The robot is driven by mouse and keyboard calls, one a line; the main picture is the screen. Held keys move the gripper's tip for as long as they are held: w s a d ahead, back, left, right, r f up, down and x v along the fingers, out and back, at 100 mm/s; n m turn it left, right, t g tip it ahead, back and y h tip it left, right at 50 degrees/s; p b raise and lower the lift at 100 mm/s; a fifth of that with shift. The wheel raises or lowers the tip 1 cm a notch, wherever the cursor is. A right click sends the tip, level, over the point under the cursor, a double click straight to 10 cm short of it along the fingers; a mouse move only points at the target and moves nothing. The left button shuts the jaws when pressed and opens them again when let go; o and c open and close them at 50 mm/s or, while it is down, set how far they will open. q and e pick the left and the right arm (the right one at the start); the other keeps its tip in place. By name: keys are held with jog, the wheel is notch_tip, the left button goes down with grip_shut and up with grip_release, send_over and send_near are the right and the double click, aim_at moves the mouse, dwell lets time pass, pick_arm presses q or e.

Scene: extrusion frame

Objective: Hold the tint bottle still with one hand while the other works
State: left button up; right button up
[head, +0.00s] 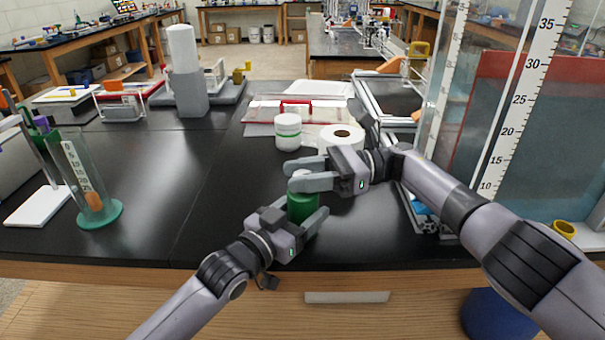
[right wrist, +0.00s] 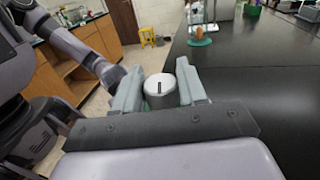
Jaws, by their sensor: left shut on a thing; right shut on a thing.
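The tint bottle (head: 302,205) is a green bottle standing upright near the front edge of the black bench. My left gripper (head: 303,214) is shut on its green body, low down, with one finger on each side. My right gripper (head: 294,177) is shut on the bottle's white cap at the top, just above the left gripper. In the right wrist view, the round white cap (right wrist: 160,85) with a dark line mark sits between the fingers of my right gripper (right wrist: 160,78). The fingers hide much of the bottle and cap in the head view.
A white jar with a green band (head: 288,132) and a white roll (head: 341,138) stand behind the bottle. A glass cylinder on a green base (head: 100,214) is at the left. A tall clear tank with a ruler (head: 520,110) stands right. The bench between is clear.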

jog(key=o, duration=1)
jog(key=shift+c, duration=0.2)
jog(key=shift+r, duration=0.1)
notch_tip(320, 180, up, 10)
jog(key=shift+f, duration=0.1)
